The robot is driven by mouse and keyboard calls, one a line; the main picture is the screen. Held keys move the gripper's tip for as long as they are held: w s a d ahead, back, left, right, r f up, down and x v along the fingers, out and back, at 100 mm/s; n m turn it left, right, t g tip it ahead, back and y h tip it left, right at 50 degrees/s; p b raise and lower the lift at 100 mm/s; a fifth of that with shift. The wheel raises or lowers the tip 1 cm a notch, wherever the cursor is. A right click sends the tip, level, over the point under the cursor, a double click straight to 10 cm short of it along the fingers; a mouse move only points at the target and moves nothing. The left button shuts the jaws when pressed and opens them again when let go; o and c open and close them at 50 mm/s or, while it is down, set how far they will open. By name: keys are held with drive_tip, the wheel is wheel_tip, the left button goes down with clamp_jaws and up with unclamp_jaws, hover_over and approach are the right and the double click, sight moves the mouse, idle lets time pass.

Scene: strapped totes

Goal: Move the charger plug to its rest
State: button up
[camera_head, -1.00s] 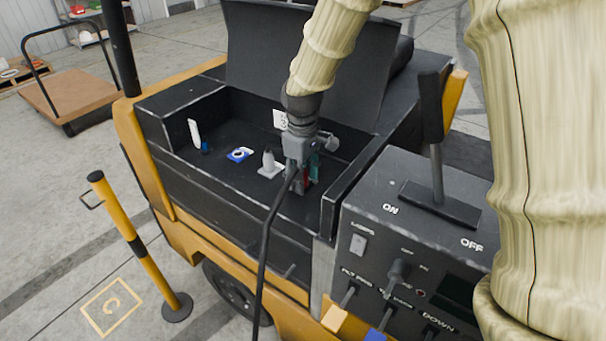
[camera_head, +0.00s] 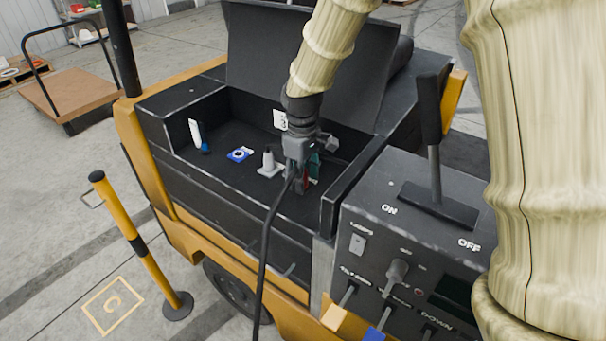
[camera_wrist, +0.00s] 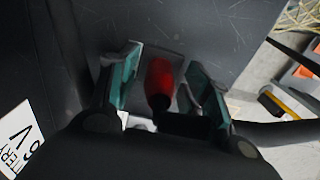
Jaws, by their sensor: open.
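My gripper (camera_head: 305,180) is low inside the dark open compartment of the yellow vehicle. In the wrist view my gripper (camera_wrist: 165,78) has its two teal-padded fingers apart, one on each side of a red part (camera_wrist: 160,78), which appears to belong to the charger plug. I see gaps beside it. The red part stands over a grey plate (camera_wrist: 148,55). A black cable (camera_head: 264,255) runs from just under my gripper over the compartment's front wall; it also leaves to the right in the wrist view (camera_wrist: 275,135). Which fitting is the rest, I cannot tell.
A grey cone-like fitting (camera_head: 268,160), a blue ring-marked piece (camera_head: 240,154) and a white-and-blue item (camera_head: 195,134) sit left of my gripper. The raised lid (camera_head: 265,60) stands behind. A control box (camera_head: 400,240) with a lever is at right.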

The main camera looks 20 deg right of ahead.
idle(0.4)
clamp_jaws()
drive_tip(key=shift+r, duration=0.15)
drive_tip(key=shift+r+p, duration=0.65)
drive_tip(key=shift+p, duration=0.2)
drive_tip(key=shift+r, duration=0.2)
drive_tip(key=shift+r+p, duration=2)
drive_tip(key=shift+p, duration=0.1)
